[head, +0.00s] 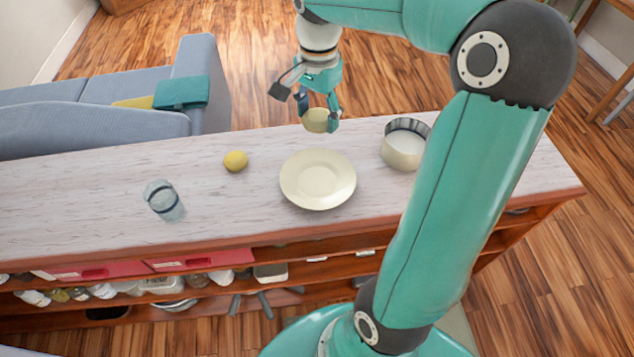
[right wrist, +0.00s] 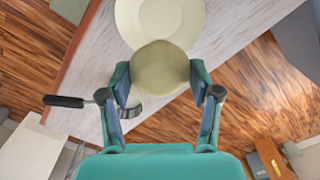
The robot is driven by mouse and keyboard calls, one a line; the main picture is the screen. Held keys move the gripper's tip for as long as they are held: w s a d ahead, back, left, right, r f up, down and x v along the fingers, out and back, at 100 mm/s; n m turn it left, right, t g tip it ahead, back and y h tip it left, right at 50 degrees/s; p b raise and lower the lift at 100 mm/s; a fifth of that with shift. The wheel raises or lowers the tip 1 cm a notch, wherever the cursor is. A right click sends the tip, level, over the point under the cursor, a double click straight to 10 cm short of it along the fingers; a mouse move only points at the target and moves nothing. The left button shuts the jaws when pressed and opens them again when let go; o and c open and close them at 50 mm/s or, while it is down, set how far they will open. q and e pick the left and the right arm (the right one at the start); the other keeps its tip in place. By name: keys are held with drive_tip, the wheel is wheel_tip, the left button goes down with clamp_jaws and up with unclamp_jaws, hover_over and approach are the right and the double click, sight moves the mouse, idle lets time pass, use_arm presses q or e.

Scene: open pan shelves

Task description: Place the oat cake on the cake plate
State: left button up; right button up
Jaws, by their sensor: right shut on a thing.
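The oat cake (head: 316,120) is a round, pale tan piece held in my right gripper (head: 318,112), over the far edge of the counter. In the right wrist view the oat cake (right wrist: 160,68) sits between the two fingers of the gripper (right wrist: 160,85), which are shut on it. The cake plate (head: 318,179) is round, cream and empty on the counter, nearer to me than the held cake. In the right wrist view the plate (right wrist: 160,18) shows beyond the cake, partly covered by it. My left gripper is in neither view.
A yellow lemon (head: 235,161) and a clear glass (head: 164,201) stand left of the plate. A pan (head: 404,144) with pale contents stands to its right, partly behind my right arm. Shelves below hold jars and red boxes. A blue sofa (head: 110,105) is behind the counter.

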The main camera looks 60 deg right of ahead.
sight(318, 181)
wheel_tip(318, 181, down, 20)
drive_tip(key=shift+r+b, duration=0.25)
drive_tip(key=shift+b, duration=0.3)
drive_tip(key=shift+f, duration=0.15)
drive_tip(key=o, duration=1.2)
drive_tip(key=shift+r, duration=0.25)
wheel_tip(318, 181, up, 12)
drive_tip(key=shift+f+p, duration=0.1)
drive_tip(key=shift+p, duration=0.25)
